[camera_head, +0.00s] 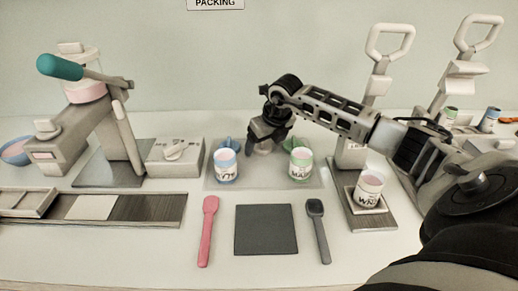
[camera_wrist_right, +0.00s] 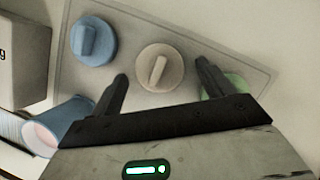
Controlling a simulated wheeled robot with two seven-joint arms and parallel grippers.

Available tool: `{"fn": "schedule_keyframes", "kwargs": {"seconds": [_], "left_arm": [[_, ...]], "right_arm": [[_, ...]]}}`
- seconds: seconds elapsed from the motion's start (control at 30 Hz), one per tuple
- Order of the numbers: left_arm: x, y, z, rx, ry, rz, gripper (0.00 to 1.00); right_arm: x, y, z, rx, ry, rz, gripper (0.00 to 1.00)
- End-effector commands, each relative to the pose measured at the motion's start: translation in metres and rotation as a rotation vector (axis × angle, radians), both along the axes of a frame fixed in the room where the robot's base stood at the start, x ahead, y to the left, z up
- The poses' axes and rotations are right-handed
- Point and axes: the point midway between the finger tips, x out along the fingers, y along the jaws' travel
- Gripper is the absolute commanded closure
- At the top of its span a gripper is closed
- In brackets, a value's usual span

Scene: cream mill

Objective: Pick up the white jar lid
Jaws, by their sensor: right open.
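The white jar lid (camera_wrist_right: 160,67) is a round cream disc with a raised bar grip, lying on a grey tray or mat. In the head view the white lid (camera_head: 264,149) is partly hidden under my right gripper (camera_head: 262,137). In the right wrist view my right gripper (camera_wrist_right: 162,74) is open, its two fingers apart on either side of the lid in the picture. I cannot tell whether the fingers are level with the lid or above it. Nothing is held. My left gripper is not in view.
A blue lid (camera_wrist_right: 92,40) and a green lid (camera_wrist_right: 226,86) lie either side of the white one. A blue-labelled jar (camera_head: 225,166) and a green-labelled jar (camera_head: 301,165) stand close in front. A pink spatula (camera_head: 207,230) and dark pad (camera_head: 266,230) lie nearer.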

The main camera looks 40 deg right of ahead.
Motion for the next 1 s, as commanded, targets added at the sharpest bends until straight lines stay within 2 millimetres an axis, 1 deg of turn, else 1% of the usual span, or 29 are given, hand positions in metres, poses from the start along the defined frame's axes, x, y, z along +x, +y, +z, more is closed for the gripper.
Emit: {"fn": "schedule_keyframes", "kwargs": {"seconds": [0.13, 0.17, 0.2, 0.27, 0.3, 0.33, 0.63, 0.77, 0.87, 1.0], "left_arm": [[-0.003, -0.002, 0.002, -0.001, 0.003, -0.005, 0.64], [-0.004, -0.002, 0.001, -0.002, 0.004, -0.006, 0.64], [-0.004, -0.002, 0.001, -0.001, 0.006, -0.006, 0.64], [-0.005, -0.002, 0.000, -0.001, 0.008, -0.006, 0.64], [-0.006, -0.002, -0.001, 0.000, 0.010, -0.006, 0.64], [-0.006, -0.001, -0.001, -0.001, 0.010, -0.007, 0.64], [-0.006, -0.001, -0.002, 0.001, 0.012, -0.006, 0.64], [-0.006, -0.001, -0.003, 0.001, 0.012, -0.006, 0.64], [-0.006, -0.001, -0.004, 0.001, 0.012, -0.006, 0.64], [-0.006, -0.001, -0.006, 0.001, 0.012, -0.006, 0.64]], "right_arm": [[0.000, 0.000, 0.002, 0.000, -0.001, 0.000, 0.20], [0.000, 0.000, 0.002, 0.000, -0.001, 0.000, 0.26], [0.000, 0.000, 0.002, 0.000, -0.001, 0.000, 0.37], [0.000, 0.000, 0.002, 0.000, -0.001, 0.000, 0.53], [0.000, 0.000, 0.002, 0.000, -0.001, 0.000, 0.64], [0.000, 0.000, 0.002, 0.000, -0.001, 0.000, 0.67], [0.000, 0.000, 0.002, 0.000, -0.001, 0.000, 0.68], [0.000, 0.000, 0.005, 0.000, -0.002, 0.000, 0.68], [0.001, 0.000, 0.012, 0.000, -0.003, 0.000, 0.68], [0.001, -0.001, 0.031, -0.002, -0.006, 0.000, 0.68]]}}
